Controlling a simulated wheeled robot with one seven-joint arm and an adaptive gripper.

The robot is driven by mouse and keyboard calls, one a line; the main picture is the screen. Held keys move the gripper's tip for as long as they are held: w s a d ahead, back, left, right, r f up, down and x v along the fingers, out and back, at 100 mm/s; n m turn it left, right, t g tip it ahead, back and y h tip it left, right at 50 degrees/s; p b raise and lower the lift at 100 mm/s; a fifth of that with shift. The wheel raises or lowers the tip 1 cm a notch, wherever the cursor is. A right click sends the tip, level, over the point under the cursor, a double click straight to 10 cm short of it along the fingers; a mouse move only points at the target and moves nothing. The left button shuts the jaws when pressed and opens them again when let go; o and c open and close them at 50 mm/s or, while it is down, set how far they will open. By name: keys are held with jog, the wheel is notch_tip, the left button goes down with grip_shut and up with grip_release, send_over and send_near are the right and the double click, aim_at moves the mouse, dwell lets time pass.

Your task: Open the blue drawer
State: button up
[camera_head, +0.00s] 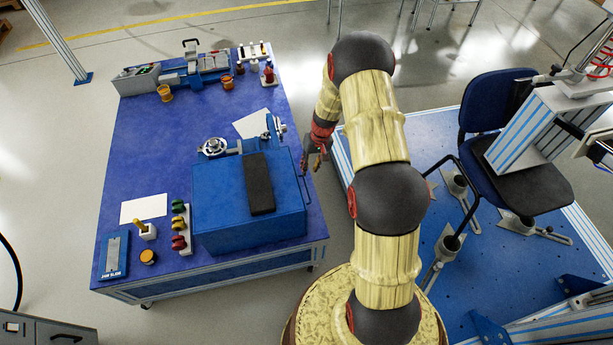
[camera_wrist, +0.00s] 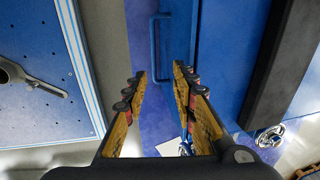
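The blue drawer (camera_wrist: 182,30) is in the side of a blue box (camera_head: 222,215) on the blue workbench, on the face toward my arm. Its blue bar handle (camera_wrist: 154,48) stands out from that face in the wrist view. My gripper (camera_head: 318,158) is beside this face in the head view, off the bench's right edge. In the wrist view my gripper (camera_wrist: 160,70) is open and empty, its two fingers apart. The handle appears between and beyond the fingertips, and I see no contact. The drawer front looks flush with the box.
A black block (camera_head: 259,183) lies on the box. Behind it are a metal device (camera_head: 213,147) and a white sheet (camera_head: 252,124). Several small tools stand on the workbench (camera_head: 140,180). A blue platform (camera_head: 420,130) with a chair (camera_head: 490,115) is to the right, across a narrow floor gap.

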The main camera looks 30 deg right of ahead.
jog(key=f+b, duration=0.1)
jog(key=f, duration=0.3)
jog(key=f+b, duration=0.1)
jog(key=f, duration=0.3)
jog(key=f+b, duration=0.1)
jog(key=f, duration=0.2)
jog(key=shift+w+a+f+b, duration=0.3)
jog(key=shift+a+f+b, duration=0.05)
jog(key=shift+f, duration=0.05)
grip_shut()
dwell(0.4)
